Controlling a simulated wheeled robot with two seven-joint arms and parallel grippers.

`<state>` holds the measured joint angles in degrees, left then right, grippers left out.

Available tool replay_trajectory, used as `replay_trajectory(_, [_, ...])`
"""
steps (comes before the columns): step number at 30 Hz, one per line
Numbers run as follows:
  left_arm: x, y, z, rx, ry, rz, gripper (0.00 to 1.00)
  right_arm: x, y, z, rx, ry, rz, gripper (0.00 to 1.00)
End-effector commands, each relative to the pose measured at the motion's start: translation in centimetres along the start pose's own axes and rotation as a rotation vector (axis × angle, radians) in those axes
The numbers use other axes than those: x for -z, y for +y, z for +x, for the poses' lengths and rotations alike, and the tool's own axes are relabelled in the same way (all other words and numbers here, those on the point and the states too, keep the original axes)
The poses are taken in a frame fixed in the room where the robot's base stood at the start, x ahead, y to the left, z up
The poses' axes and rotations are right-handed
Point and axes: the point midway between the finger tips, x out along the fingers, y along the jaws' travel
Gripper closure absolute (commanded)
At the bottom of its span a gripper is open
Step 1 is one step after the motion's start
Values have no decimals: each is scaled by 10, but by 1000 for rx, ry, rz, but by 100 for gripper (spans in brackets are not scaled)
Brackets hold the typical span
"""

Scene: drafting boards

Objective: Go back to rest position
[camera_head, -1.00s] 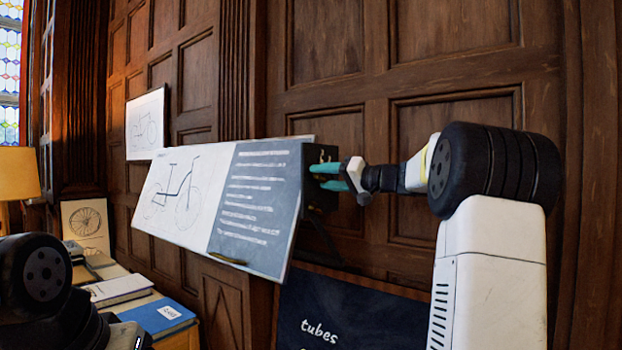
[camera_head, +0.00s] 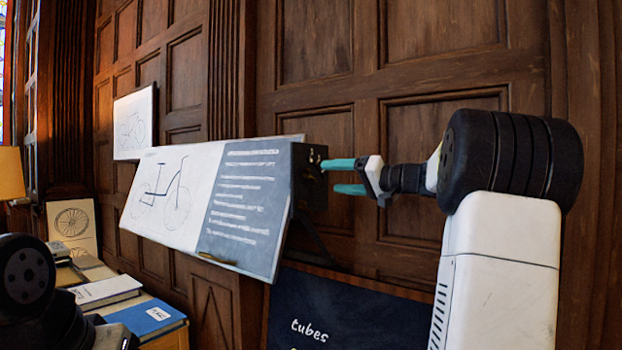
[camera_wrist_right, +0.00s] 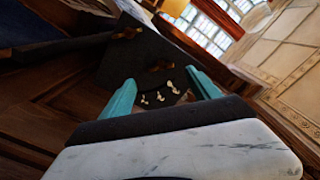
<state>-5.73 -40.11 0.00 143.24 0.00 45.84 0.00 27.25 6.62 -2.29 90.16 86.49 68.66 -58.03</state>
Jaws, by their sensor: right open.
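My right gripper (camera_head: 342,177) is open, with two teal fingers pointing left at the dark side box (camera_head: 311,178) on the right end of the drafting board (camera_head: 217,204). The fingertips are close to the box; whether the upper one touches it I cannot tell. In the right wrist view the teal fingers (camera_wrist_right: 160,95) stand apart with nothing between them, and the dark box face (camera_wrist_right: 140,62) with small pale marks and brass-coloured parts lies ahead. My left arm shows at the lower left, but its gripper is out of view.
A dark board lettered "tubes" (camera_head: 350,318) stands below the drafting board. Books (camera_head: 145,318) lie on a table at the lower left, near a lamp (camera_head: 10,174). A panelled wall (camera_head: 440,60) stands close behind. A smaller drawing (camera_head: 134,123) hangs at the left.

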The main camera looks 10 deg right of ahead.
Motion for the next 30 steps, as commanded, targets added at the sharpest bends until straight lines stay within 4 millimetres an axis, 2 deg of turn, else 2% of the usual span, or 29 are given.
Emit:
replay_trajectory(14, [0, 0, 0, 0, 0, 0, 29, -1, -1, -3, 0, -2, 1, 29])
replay_trajectory(17, [0, 0, 0, 0, 0, 0, 29, -13, -6, 0, -11, -33, 12, 29])
replay_trajectory(20, [0, 0, 0, 0, 0, 0, 29, -47, -20, 5, -48, -115, 36, 29])
replay_trajectory(23, [0, 0, 0, 0, 0, 0, 29, -102, -37, 5, -119, -239, 65, 29])
replay_trajectory(24, [0, 0, 0, 0, 0, 0, 29, -126, -43, 3, -155, -293, 73, 29])
replay_trajectory(26, [0, 0, 0, 0, 0, 0, 29, -163, -51, -5, -214, -368, 81, 29])
replay_trajectory(30, [0, 0, 0, 0, 0, 0, 29, -246, -62, -35, -365, -525, 60, 29])
